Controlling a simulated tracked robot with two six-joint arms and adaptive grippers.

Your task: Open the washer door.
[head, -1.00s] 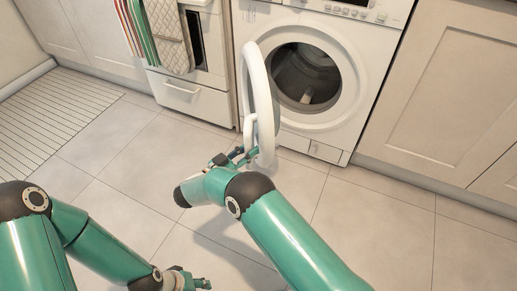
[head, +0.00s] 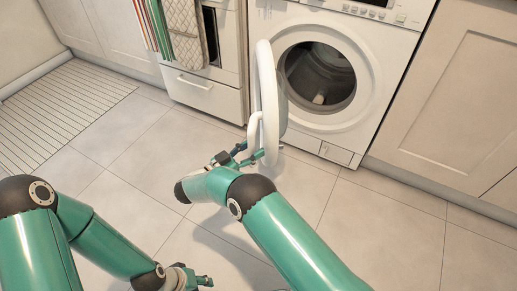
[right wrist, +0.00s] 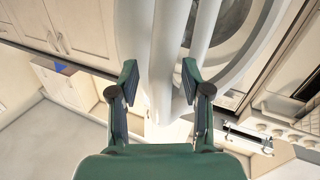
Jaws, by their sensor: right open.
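The white washer (head: 395,75) stands under the counter with its round drum opening (head: 318,78) uncovered. Its white ring-shaped door (head: 265,75) stands open, swung out from the left of the opening and seen nearly edge-on. My right gripper (head: 243,156) is at the door's lower edge. In the right wrist view the two fingers of my right gripper (right wrist: 160,82) are apart, with a white part of the door (right wrist: 163,50) between them and a gap at the sides. My left gripper (head: 198,281) is low at the picture's bottom, away from the washer; its fingers are too small to judge.
An oven with a drawer (head: 200,92) and hanging towels (head: 183,35) stands left of the washer. A beige cabinet (head: 455,95) is on the right. A striped mat (head: 60,105) lies at the left. The tiled floor (head: 370,220) in front is clear.

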